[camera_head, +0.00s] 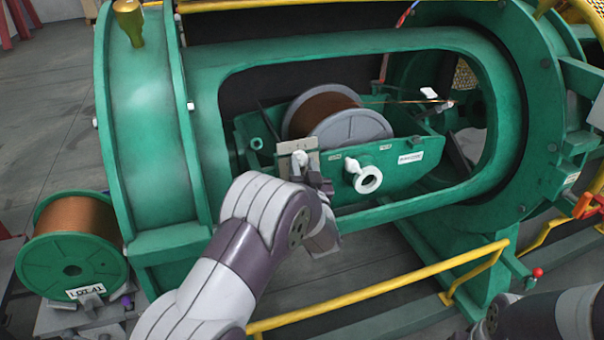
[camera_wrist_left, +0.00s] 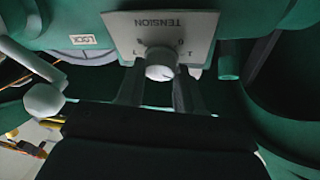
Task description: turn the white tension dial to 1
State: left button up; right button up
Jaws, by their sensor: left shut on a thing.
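The white tension dial (camera_head: 299,160) sits on a pale plate (camera_head: 290,147) on the green cradle's front, left of the reel. In the left wrist view the dial (camera_wrist_left: 159,66) is a round knob under the word TENSION, which reads upside down, with small marks around it. My left gripper (camera_wrist_left: 158,90) has a finger on each side of the dial and is shut on it. In the head view this gripper (camera_head: 314,180) reaches the plate from below. The dial's pointer is too small to read surely. My right gripper is out of view.
A copper wire reel (camera_head: 352,128) lies in the cradle inside the green tube's opening (camera_head: 205,130). A yellow rail (camera_head: 385,289) crosses in front. Another reel (camera_head: 72,240) stands at left.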

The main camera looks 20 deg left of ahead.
pick_arm(q)
jog(key=n+y, duration=0.1)
jog(key=n, duration=0.1)
jog(key=n+g+y+b, duration=0.1)
jog(key=n, duration=0.2)
jog(key=shift+w+d+f+b, duration=0.1)
jog(key=shift+d+f+b, duration=0.1)
jog(key=shift+b, duration=0.1)
jog(key=shift+w+d+r+n+g+y+b, duration=0.15)
jog(key=shift+n+g+y, duration=0.25)
jog(key=shift+n, duration=0.6)
jog(key=shift+s+a+f+n+g+y+b, duration=0.15)
jog(key=shift+n+g+y, duration=0.3)
jog(key=shift+n, duration=0.55)
jog(key=shift+w+d+r+n+g+y+b, duration=0.2)
jog(key=shift+n+y, duration=0.35)
jog(key=shift+n, duration=0.45)
jog(key=shift+s+a, duration=0.1)
jog(key=o, duration=1)
jog(key=shift+o, duration=0.2)
jog(key=p+v, duration=0.2)
jog(key=v, duration=1)
jog(key=shift+s+d+p, duration=0.2)
jog(key=shift+d+p, duration=0.15)
